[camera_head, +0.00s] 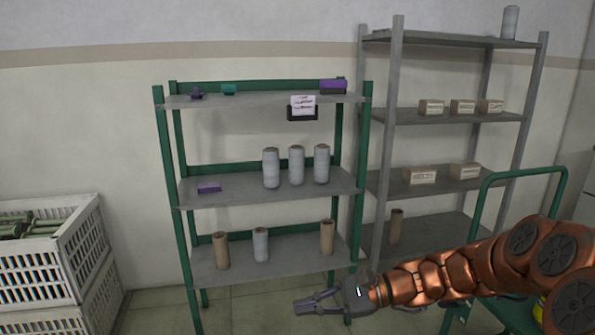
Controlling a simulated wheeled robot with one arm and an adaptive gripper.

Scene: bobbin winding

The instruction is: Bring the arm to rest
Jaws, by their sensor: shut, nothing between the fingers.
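My gripper (304,306) shows at the bottom middle of the head view, at the end of my copper-coloured arm, which reaches in from the right edge. The gripper is shut and empty, and it points left. In the picture it overlaps the lower front of the green-framed shelf (262,192). No contact with the shelf can be made out.
The green-framed shelf holds grey wound bobbins (297,166) and brown bare cores (221,250). A grey shelf (450,118) with small boxes (431,106) stands right. A green-handled cart (520,173) is behind my arm. White crates (45,262) stand left; floor between is clear.

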